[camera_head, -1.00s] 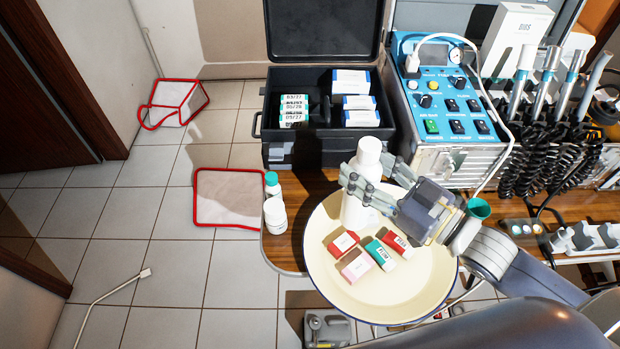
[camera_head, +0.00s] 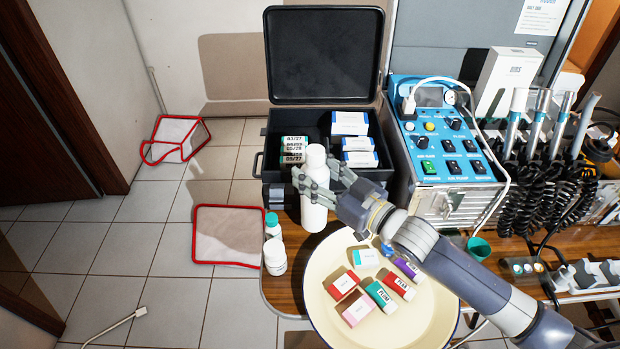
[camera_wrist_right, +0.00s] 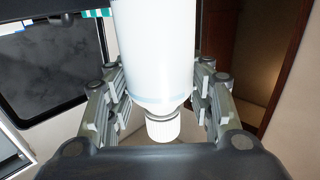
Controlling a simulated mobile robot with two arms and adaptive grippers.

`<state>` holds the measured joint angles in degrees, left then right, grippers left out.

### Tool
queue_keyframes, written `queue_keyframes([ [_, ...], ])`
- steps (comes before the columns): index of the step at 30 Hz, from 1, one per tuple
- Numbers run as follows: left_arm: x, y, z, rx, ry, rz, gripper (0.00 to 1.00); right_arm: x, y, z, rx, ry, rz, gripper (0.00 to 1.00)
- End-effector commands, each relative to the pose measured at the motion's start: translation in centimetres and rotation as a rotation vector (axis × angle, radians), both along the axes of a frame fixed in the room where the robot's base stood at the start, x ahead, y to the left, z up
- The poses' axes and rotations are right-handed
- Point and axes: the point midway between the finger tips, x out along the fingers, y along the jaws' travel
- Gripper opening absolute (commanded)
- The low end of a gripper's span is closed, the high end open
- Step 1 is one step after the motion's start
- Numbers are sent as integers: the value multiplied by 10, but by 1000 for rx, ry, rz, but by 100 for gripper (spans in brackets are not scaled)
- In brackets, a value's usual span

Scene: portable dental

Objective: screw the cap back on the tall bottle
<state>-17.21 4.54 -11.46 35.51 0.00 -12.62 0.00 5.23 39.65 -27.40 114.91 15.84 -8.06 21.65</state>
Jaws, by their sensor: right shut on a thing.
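The tall white bottle (camera_head: 314,214) is upright at the back left of the cream basin, in front of the black case. My right gripper (camera_head: 322,186) is shut around its upper part, from the right. A white cap (camera_head: 316,153) shows at the bottle's top. In the right wrist view the bottle (camera_wrist_right: 155,50) sits between both fingers, and the ribbed white cap (camera_wrist_right: 163,130) is at its neck. How tightly the cap is seated, I cannot tell. Whether the bottle's base touches the table is unclear. My left gripper is not in view.
The basin (camera_head: 425,325) holds several small coloured boxes. A teal-capped bottle (camera_head: 273,229) and a short white bottle (camera_head: 274,259) stand at the wooden table's left edge. The open black case (camera_head: 280,190) is behind, the blue control unit (camera_head: 440,150) to the right.

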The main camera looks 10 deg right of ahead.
Motion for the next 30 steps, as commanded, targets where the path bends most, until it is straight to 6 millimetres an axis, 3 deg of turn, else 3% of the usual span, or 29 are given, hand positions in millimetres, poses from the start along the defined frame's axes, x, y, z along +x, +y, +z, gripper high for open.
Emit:
queue_keyframes([
  [6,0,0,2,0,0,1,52,17,8,-1,0,-1,0,0],
  [16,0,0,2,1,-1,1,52,17,8,-3,0,0,0,0],
  [24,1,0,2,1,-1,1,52,17,8,-34,1,1,-1,0],
  [30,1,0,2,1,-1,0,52,17,8,-36,0,-1,0,0],
])
